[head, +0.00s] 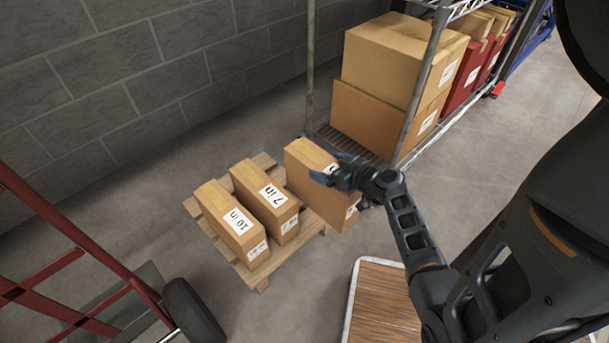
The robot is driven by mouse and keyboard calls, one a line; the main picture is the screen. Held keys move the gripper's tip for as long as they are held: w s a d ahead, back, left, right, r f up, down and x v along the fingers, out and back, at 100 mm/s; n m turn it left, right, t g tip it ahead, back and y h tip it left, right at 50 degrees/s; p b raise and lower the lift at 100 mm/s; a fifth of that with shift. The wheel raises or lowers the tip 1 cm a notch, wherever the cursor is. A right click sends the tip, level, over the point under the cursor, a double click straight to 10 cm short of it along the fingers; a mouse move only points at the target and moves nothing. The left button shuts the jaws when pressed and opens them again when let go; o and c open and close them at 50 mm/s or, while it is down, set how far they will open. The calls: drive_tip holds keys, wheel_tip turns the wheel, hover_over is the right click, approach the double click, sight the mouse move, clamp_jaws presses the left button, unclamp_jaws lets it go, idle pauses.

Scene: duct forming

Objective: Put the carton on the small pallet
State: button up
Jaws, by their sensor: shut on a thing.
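The small wooden pallet (192,207) lies on the floor left of centre. A brown carton (310,193) with white labels is at the pallet's right side, upright and slightly tilted in the picture. My gripper (332,176) is shut on this carton near its upper right edge, with blue fingertips showing against it. The carton overlaps the pallet's right edge in the view; I cannot tell whether it touches the slats. Its underside is hidden. Two more cartons stand on the pallet, one marked "10 in" (222,230) and one marked "7 in" (258,183).
A wire shelf rack (420,85) with large brown boxes (393,60) and red bins (463,88) stands behind to the right. A red hand truck (75,262) is at the lower left. A wood-topped surface (385,305) is at the bottom. A block wall is behind.

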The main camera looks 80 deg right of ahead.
drive_tip(key=shift+w+d+f+b, duration=0.75)
drive_tip(key=shift+w+d+f, duration=0.05)
drive_tip(key=shift+w+f, duration=0.95)
drive_tip(key=shift+w+d+f+b, duration=0.8)
drive_tip(key=shift+w+f, duration=0.9)
drive_tip(key=shift+w+d+f+b, duration=0.75)
drive_tip(key=shift+w+d+f, duration=0.05)
drive_tip(key=shift+w+f, duration=0.95)
drive_tip(key=o, duration=1.6)
drive_tip(key=shift+s+a+f, duration=0.1)
drive_tip(key=shift+f, duration=0.1)
drive_tip(key=shift+o, duration=0.4)
drive_tip(key=shift+r, duration=0.15)
